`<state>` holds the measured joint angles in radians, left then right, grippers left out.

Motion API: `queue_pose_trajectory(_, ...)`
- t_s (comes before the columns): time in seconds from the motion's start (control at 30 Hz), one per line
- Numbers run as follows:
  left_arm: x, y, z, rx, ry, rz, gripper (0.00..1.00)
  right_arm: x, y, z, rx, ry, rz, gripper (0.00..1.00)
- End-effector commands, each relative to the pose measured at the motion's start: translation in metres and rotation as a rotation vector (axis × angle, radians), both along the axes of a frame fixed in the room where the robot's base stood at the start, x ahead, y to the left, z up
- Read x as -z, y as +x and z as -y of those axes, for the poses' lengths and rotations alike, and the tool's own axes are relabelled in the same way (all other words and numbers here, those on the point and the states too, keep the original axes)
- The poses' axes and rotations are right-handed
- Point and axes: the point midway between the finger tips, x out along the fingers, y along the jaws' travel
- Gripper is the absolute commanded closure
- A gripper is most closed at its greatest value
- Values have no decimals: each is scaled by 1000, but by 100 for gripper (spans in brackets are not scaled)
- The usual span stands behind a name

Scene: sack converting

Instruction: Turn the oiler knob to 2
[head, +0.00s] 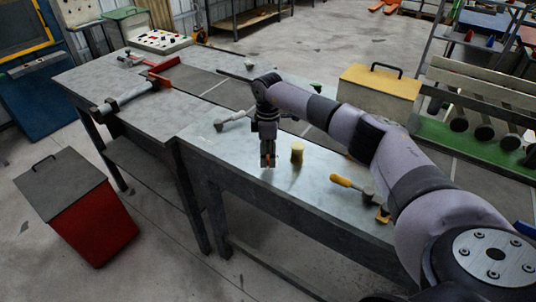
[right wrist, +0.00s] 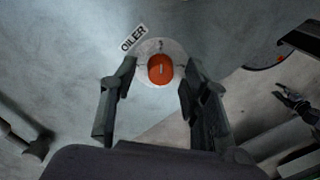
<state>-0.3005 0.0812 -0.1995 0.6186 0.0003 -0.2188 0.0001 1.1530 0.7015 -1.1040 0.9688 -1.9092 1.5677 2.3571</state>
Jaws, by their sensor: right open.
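The oiler knob (right wrist: 160,69) is a round orange-red knob with a pale pointer line, on a pale round dial plate (right wrist: 147,47) on the bench top. Its line runs nearly upright in the right wrist view, toward a small mark at the plate's top that is too small to read surely. A white label reading OILER (right wrist: 133,37) lies at upper left. My right gripper (right wrist: 155,90) is open, its fingers on either side of the knob in that view; contact cannot be told. In the head view my right gripper (head: 267,161) points down over the bench and largely hides the knob.
The grey bench (head: 235,158) holds a yellow cylinder (head: 297,152) just right of the gripper, a yellow-handled tool (head: 350,187) and a grey tool (head: 232,120). A red bin (head: 85,212) stands on the floor.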

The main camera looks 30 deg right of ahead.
Motion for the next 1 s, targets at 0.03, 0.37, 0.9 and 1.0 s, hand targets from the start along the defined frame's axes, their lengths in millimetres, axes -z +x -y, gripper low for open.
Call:
queue_pose_trajectory(0.03,0,0,0,0,0,0,60,-8,1,0,0,0,4,57)
queue_pose_trajectory(0.37,0,1,1,0,-1,1,60,-75,4,2,0,0,6,57)
queue_pose_trajectory(0.9,0,1,1,0,-1,1,60,-115,4,3,1,0,1,57)
queue_pose_trajectory(1.0,0,1,1,0,-1,1,60,-115,4,3,1,0,1,57)
